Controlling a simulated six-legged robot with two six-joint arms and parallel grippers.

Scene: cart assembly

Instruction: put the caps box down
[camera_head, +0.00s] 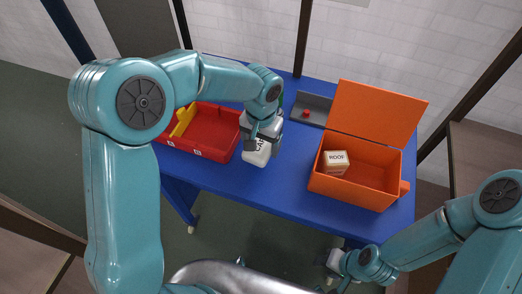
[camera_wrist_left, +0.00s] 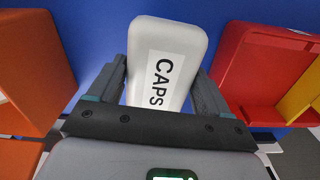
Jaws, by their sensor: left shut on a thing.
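The caps box (camera_head: 257,156) is a white rounded block with a "CAPS" label, between the red bin and the orange box over the blue table (camera_head: 285,170). It also shows in the left wrist view (camera_wrist_left: 168,35), label facing the camera. My left gripper (camera_head: 263,139) is shut on it, with a finger on each side. I cannot tell whether the box's underside touches the table. My right gripper (camera_head: 333,264) is low, in front of the table's near edge; its fingers are too small to read.
A red bin (camera_head: 228,146) with a yellow part (camera_head: 184,121) is to the left. An orange box (camera_head: 350,193) with its lid open, holding a "ROOF" block (camera_head: 336,162), is to the right. A grey tray (camera_head: 317,100) with a red piece (camera_head: 306,113) lies behind. Blue tabletop is bare between them.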

